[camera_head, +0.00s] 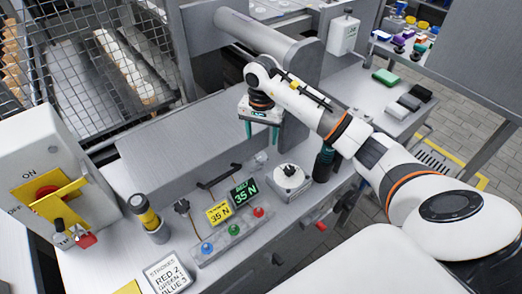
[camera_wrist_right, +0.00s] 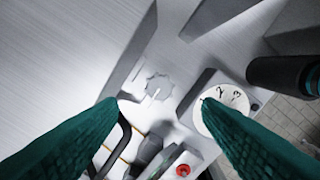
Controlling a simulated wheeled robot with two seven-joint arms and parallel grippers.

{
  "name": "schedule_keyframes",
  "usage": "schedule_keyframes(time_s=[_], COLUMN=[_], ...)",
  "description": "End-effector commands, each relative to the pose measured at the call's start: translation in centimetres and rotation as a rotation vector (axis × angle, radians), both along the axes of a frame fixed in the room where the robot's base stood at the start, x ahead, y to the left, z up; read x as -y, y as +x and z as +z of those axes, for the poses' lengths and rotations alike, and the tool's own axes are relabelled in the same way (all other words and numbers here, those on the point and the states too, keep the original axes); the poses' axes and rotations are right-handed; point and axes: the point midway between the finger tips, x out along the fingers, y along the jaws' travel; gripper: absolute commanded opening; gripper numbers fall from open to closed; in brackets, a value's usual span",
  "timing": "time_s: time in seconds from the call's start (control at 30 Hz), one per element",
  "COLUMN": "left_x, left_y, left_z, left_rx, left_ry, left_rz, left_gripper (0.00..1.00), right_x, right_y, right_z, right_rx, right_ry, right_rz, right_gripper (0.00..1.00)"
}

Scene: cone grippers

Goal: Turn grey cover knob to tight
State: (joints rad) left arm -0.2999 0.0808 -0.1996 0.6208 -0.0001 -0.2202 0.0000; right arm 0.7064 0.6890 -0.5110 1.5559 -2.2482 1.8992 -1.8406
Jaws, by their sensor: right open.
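The grey cover knob (camera_wrist_right: 158,86) is a scalloped disc with a pale pointer line, on the metal surface in the right wrist view. In the head view it is a small grey shape (camera_head: 258,160) below my right gripper (camera_head: 261,134). In the right wrist view the two teal fingers (camera_wrist_right: 160,106) are wide apart with nothing between them. The knob shows beyond the tips, roughly midway between them, and looks apart from both. No tight marking is legible. My left gripper is not in view.
A white numbered dial (camera_head: 290,180) and a dark upright handle (camera_head: 323,164) stand right of the knob. A black bar handle (camera_head: 218,178), a green display (camera_head: 244,191) and a yellow 35 N plate (camera_head: 218,213) are nearby. Coloured buttons line the front. A large grey housing (camera_head: 180,150) stands left.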

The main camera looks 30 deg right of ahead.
Motion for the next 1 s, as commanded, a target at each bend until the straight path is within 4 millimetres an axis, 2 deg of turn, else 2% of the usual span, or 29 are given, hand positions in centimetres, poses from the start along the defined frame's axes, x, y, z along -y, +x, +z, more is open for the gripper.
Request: schedule_keyframes(time_s=[0.2,0.4,0.6,0.83,1.0], left_x=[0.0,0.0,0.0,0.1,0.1], left_y=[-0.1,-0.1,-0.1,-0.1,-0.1], left_z=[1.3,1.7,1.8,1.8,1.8], left_rx=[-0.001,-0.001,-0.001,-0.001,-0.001], left_ry=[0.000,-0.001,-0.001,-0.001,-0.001], left_rz=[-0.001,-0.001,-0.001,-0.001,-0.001], left_gripper=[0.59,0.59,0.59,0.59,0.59], right_x=[-0.1,-0.2,-0.1,-0.1,-0.1], right_y=[-0.1,-0.1,0.0,0.0,0.0], right_z=[-4.4,-7.2,-8.2,-8.3,-8.2], right_rx=[-0.004,-0.002,0.000,0.001,0.001], right_ry=[0.004,0.005,0.003,0.002,0.002], right_rz=[-0.002,-0.001,-0.001,-0.001,-0.001], right_gripper=[0.59,0.59,0.59,0.59,0.31])
